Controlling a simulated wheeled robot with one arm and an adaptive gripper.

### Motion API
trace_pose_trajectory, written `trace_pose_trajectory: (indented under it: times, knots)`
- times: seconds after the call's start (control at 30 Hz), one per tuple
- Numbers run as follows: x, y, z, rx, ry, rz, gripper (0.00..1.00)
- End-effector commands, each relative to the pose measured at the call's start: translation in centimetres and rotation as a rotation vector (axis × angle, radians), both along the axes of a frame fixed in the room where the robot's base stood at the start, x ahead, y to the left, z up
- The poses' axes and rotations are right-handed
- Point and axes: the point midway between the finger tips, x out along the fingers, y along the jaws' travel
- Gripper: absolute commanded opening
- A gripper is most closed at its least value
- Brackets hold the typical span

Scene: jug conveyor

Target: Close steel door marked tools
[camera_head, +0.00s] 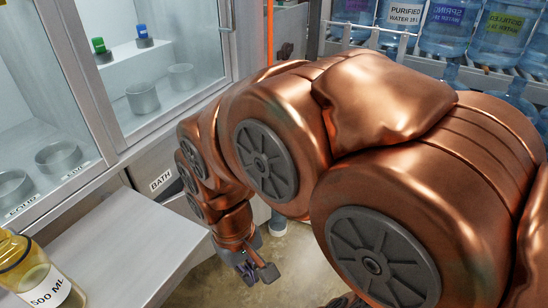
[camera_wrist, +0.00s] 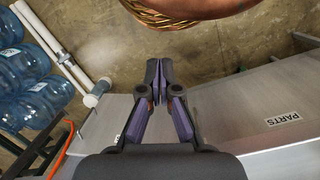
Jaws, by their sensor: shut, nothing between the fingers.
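I see no label reading tools in either view, so I cannot pick out the door for certain. In the wrist view a grey steel panel (camera_wrist: 250,108) at the right carries a PARTS label. In the head view my gripper (camera_head: 257,272) hangs low, right of the grey bench and below a steel front (camera_head: 155,165) marked BATH. My arm hides much of the middle and right.
A bench top (camera_head: 125,245) holds a yellowish 500 ML bottle (camera_head: 38,270). A glass-fronted cabinet (camera_head: 60,80) stands behind it. Blue water jugs (camera_head: 450,25) fill a rack at the back right. A wicker basket (camera_wrist: 165,20) lies ahead of the fingertips. Some bare floor (camera_wrist: 215,55) shows.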

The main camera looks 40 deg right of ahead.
Motion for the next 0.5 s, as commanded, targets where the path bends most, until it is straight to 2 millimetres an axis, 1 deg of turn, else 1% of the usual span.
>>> trace_pose_trajectory:
  times: [0.03, 0.07, 0.1, 0.17, 0.2, 0.27, 0.3, 0.37, 0.4, 0.47, 0.5]
  knots:
    - [1.6, -1.6, -1.2, -0.033, -0.041, -0.038, 0.00]
    - [2.7, -2.7, -1.7, -0.055, -0.075, -0.061, 0.00]
    - [4.3, -4.3, -2.3, -0.088, -0.124, -0.092, 0.00]
    - [6.8, -7.0, -3.1, -0.141, -0.199, -0.141, 0.00]
    - [8.2, -9.0, -3.6, -0.180, -0.247, -0.168, 0.00]
    - [10.4, -11.8, -4.0, -0.234, -0.322, -0.203, 0.00]
    - [11.6, -13.8, -4.2, -0.270, -0.369, -0.224, 0.00]
    - [13.4, -16.7, -4.5, -0.322, -0.439, -0.248, 0.00]
    - [14.5, -18.6, -4.6, -0.355, -0.481, -0.260, 0.00]
    - [16.0, -21.4, -4.7, -0.406, -0.551, -0.272, 0.00]
    - [16.9, -23.2, -4.7, -0.436, -0.592, -0.278, 0.00]
